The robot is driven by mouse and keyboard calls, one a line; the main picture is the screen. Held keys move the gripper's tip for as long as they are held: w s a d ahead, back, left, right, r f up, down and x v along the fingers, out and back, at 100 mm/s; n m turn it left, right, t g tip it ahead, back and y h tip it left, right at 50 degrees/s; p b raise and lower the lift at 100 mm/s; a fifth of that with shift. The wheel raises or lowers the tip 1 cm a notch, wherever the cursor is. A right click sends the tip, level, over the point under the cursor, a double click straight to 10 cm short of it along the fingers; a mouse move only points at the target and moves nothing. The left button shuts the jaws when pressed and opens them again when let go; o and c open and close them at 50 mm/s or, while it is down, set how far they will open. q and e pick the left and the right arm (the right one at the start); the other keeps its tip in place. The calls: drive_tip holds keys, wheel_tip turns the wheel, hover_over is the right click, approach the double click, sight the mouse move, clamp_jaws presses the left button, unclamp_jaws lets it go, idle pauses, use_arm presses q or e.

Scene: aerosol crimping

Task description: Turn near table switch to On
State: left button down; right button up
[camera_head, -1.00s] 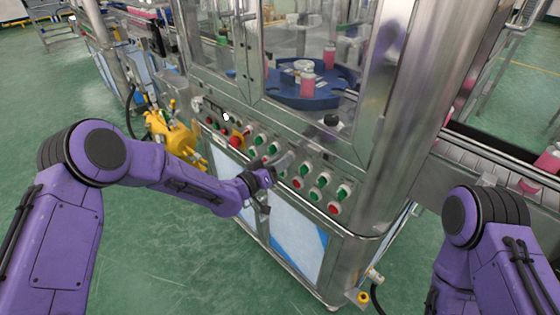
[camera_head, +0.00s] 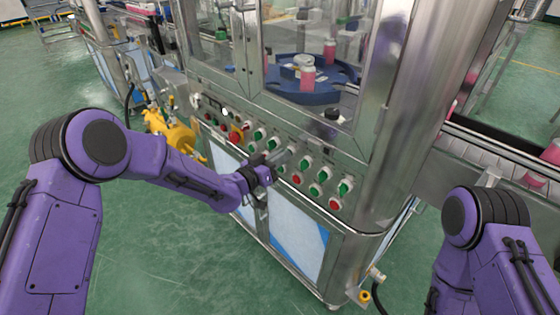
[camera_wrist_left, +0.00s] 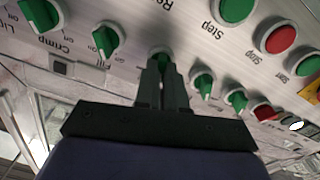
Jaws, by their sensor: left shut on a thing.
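My left gripper (camera_head: 284,158) is at the control panel (camera_head: 238,112) on the front of the machine. In the left wrist view my left gripper (camera_wrist_left: 162,68) has its fingers closed around a green switch knob (camera_wrist_left: 161,52). The fingers hide most of this knob, so its exact angle cannot be told. A label starting with "Ro" stands by it, upside down in this view. Green knobs marked Fill (camera_wrist_left: 105,40) and Crimp (camera_wrist_left: 40,14) sit to its left. My right arm shows at the lower right; its gripper is out of view.
Green and red push buttons (camera_wrist_left: 281,39) and smaller green knobs (camera_wrist_left: 203,84) crowd the panel around the gripper. Glass doors (camera_head: 300,110) rise above the panel, with a blue turntable (camera_head: 300,92) behind them. A yellow device (camera_head: 170,132) stands at left.

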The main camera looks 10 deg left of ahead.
use_arm(q)
drive_tip(key=shift+s+d+f+m+b, duration=0.1)
drive_tip(key=shift+m+b, duration=3.7)
drive_tip(key=shift+m, duration=0.8)
drive_tip(key=c, duration=1.2)
unclamp_jaws()
drive_tip(key=b+v, duration=0.1)
drive_tip(key=v, duration=0.9)
drive_tip(key=shift+s, duration=0.2)
